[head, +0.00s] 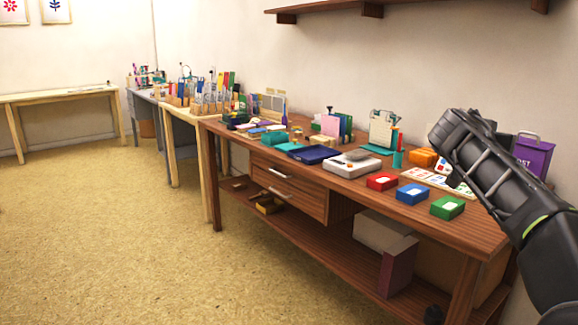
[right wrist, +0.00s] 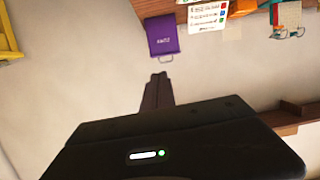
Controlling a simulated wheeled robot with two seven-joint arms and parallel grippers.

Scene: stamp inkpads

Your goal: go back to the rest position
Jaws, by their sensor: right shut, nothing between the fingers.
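My right arm comes in from the right in the head view, with its dark gripper (head: 450,137) raised above the right part of the wooden workbench. In the right wrist view the two fingers (right wrist: 159,88) are together with nothing between them. Red (head: 381,182), blue (head: 412,194) and green (head: 447,208) inkpads lie in a row along the bench's front edge, below the gripper and apart from it. My left gripper is not in view.
A purple box (head: 534,155) stands behind the right arm; it also shows in the right wrist view (right wrist: 164,36). A white stamped card (head: 424,177), a grey scale (head: 349,165) and a clipboard (head: 383,130) are on the bench (head: 335,192). The floor at left is clear.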

